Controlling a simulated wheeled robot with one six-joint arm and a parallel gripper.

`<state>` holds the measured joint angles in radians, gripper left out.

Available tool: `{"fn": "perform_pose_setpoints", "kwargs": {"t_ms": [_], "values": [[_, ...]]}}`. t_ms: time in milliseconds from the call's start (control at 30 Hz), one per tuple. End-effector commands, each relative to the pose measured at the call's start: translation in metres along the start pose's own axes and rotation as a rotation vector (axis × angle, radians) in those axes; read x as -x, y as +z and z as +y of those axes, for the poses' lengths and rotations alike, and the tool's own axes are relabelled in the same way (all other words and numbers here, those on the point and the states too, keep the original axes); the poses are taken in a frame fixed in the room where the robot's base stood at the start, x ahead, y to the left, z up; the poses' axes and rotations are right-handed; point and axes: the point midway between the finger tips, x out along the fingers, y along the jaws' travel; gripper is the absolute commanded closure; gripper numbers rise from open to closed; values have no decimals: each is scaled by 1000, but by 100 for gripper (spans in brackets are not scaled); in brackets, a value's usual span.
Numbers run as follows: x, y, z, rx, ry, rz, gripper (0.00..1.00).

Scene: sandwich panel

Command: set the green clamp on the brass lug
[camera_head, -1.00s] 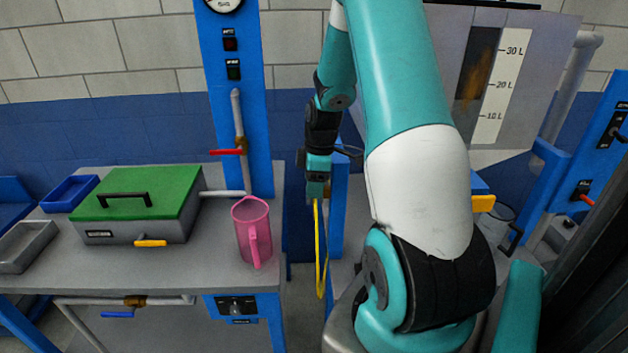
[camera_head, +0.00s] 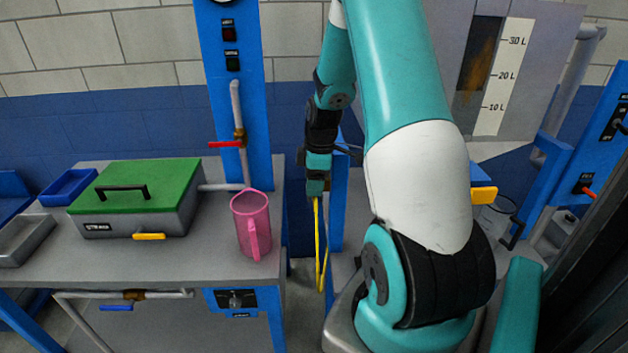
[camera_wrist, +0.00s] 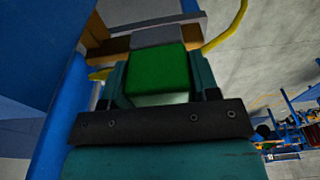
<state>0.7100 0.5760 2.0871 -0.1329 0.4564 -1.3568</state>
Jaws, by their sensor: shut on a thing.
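My gripper (camera_wrist: 158,85) is shut on the green clamp (camera_wrist: 157,72), which shows as a green block between the fingers in the wrist view. A grey part sits at the clamp's far end. A brass-brown bar (camera_wrist: 113,48), which looks like the brass lug, shows just beyond the clamp and crosses behind the grey part. I cannot tell whether they touch. In the head view my gripper (camera_head: 317,187) points down beside a blue post, and a yellow cable (camera_head: 319,245) hangs below it. The clamp and the lug are not clear in the head view.
A blue post (camera_head: 338,215) stands just right of my gripper. To the left, a grey bench (camera_head: 190,262) carries a pink jug (camera_head: 251,226) and a green-lidded box (camera_head: 138,187). A gap lies between the bench and the post. A tank with a litre scale (camera_head: 503,80) is at the right.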

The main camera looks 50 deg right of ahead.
Motion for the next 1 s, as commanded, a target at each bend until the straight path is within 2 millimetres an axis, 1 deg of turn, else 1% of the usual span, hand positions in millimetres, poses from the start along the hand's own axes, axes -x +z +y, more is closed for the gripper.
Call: {"fn": "perform_pose_setpoints", "kwargs": {"t_ms": [500,533,633,667,900,1000], "values": [[-8,1,0,0,0,0,72],[-8,1,0,0,0,0,40],[-8,1,0,0,0,0,17],[-8,1,0,0,0,0,15],[-8,1,0,0,0,0,15],[-3,1,1,0,2,0,15]]}}
